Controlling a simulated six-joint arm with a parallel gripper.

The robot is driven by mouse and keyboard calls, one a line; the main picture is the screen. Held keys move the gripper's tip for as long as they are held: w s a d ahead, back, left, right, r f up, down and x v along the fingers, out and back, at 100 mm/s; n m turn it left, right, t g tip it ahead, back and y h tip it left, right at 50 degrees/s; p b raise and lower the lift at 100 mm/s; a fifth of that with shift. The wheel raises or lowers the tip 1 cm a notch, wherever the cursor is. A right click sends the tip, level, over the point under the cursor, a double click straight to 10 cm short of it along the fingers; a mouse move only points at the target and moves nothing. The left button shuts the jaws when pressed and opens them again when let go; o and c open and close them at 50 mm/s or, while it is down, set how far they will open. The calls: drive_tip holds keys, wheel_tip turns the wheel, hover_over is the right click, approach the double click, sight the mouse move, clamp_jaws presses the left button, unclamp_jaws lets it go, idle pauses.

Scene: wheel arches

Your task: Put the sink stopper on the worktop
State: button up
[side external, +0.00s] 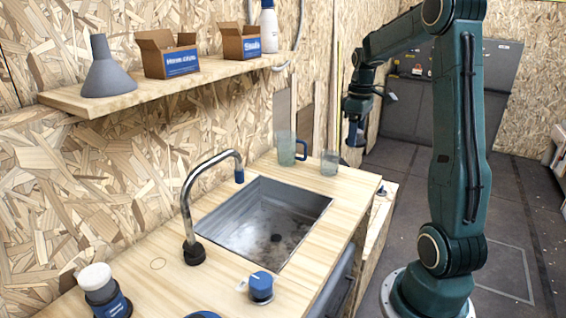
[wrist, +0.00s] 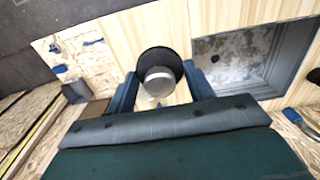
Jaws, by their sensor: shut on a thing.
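My gripper (wrist: 158,95) is shut on the sink stopper (wrist: 158,60), a black round disc with a grey metal knob, seen between the blue fingers in the wrist view. In the side view my gripper (side external: 355,138) is raised above the far right end of the worktop, past the glasses; the stopper cannot be made out clearly there. The pale wooden worktop (side external: 222,268) surrounds the steel sink (side external: 255,215). In the wrist view the sink (wrist: 235,55) lies to the right of the stopper, its dark drain hole uncovered, with bare worktop (wrist: 120,35) between and around.
A glass mug (side external: 287,150) and a tumbler (side external: 330,162) stand at the worktop's far end. A curved tap (side external: 187,210) rises behind the sink. A blue-capped item (side external: 261,286) and a jar (side external: 103,290) stand nearer. A shelf (side external: 125,97) holds boxes and a funnel.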

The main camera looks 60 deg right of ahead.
hover_over(349, 189)
wheel_tip(349, 189, down, 11)
drive_tip(key=shift+d+r, duration=0.1)
drive_tip(key=shift+r, duration=0.05)
drive_tip(key=shift+f, duration=2.1)
drive_tip(key=shift+f, duration=0.1)
drive_tip(key=o, duration=1)
wheel_tip(349, 189, up, 12)
